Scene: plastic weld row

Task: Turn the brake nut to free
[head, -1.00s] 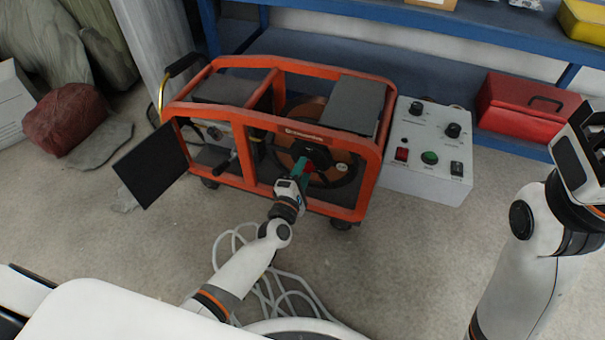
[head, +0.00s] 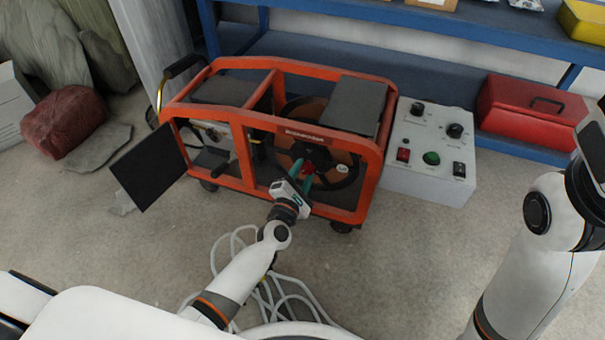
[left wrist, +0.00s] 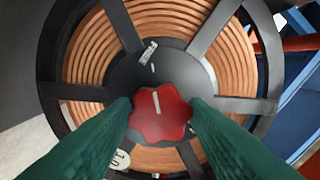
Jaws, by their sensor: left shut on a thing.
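The brake nut is a red lobed knob (left wrist: 160,124) with a white line on its face, on the dark hub (left wrist: 183,68) of a reel wound with copper-coloured line. The white line points nearly straight up in the left wrist view, roughly toward a small white label (left wrist: 148,52) and tick on the hub; the label's wording is hard to read. My left gripper (head: 305,178) has its green fingers on either side of the nut, shut on it. The nut also shows small and red in the head view (head: 309,168). My right gripper (head: 592,135) is cut off at the right edge.
The reel sits inside an orange wheeled frame (head: 262,122). A grey control box (head: 428,180) with knobs and switches stands right of it, beside a red toolbox (head: 530,112). A black panel (head: 148,168) sticks out left. Pale hoses (head: 280,290) lie below my left arm.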

